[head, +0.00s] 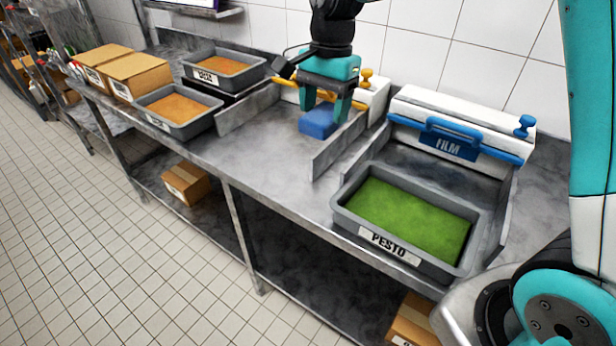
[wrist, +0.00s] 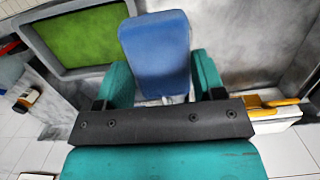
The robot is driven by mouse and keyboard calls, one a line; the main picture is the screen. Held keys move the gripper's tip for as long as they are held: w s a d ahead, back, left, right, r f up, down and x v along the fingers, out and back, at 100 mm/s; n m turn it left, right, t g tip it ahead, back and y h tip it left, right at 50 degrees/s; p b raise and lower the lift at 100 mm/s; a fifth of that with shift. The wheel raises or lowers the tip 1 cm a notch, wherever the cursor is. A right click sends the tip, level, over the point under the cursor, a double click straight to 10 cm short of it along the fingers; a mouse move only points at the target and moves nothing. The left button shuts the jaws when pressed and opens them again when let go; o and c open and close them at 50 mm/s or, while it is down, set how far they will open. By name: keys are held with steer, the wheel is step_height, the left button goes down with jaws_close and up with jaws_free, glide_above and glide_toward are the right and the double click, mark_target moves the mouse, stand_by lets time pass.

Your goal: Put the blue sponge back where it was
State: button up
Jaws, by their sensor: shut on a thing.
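The blue sponge (head: 317,124) is between the teal fingers of my gripper (head: 325,112), over the middle bay of the steel counter in the head view. In the wrist view the sponge (wrist: 157,55) is a blue block held between the two teal fingers of my gripper (wrist: 158,78). The gripper is shut on it. I cannot tell whether the sponge's underside touches the counter.
A grey tray labelled PESTO (head: 345,215) stands right of a low metal divider (head: 338,148). Behind it is a FILM sealer (head: 460,140). Two trays with orange contents (head: 182,130) and cardboard boxes (head: 135,75) stand left. The counter front (head: 265,165) is clear.

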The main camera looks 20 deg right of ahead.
steer(key=f, duration=0.5)
steer(key=f+p, duration=0.1)
steer(key=f, duration=0.4)
steer(key=f+p, duration=0.1)
steer(key=f, duration=0.4)
steer(key=shift+w+a+f, duration=0.15)
steer(key=shift+w+f, duration=0.2)
steer(key=shift+f+p, duration=0.55)
steer(key=shift+f, duration=1.6)
steer(key=o, duration=1.1)
steer(key=shift+o, duration=0.2)
steer(key=shift+r, duration=0.1)
